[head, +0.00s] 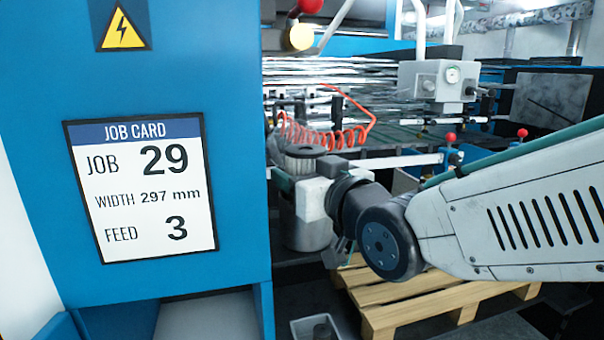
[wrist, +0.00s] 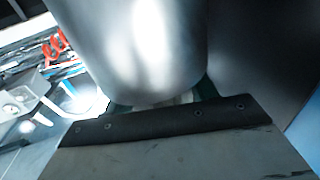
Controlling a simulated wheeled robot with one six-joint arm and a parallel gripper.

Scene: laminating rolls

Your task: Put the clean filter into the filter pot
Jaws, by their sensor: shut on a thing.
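The clean filter (head: 303,162), a grey pleated cylinder with a dark cap, stands upright in my gripper (head: 300,178) in the head view. My gripper is shut on it, with a teal finger showing at its left. The filter pot (head: 304,236), a shiny metal cylinder, is directly below. The white gripper body hides the filter's lower end and the pot's mouth, so I cannot tell how far the filter is inside. In the wrist view a large shiny metal cylinder (wrist: 135,45), apparently the pot, hides most of the gripper's green fingers (wrist: 165,100).
The blue cabinet (head: 240,250) with a job card (head: 142,190) stands close at the left. A wooden pallet (head: 420,300) lies below my arm. A grey bin (head: 300,328) with a dark object in it is at the bottom. A red coiled hose (head: 325,137) is behind the filter.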

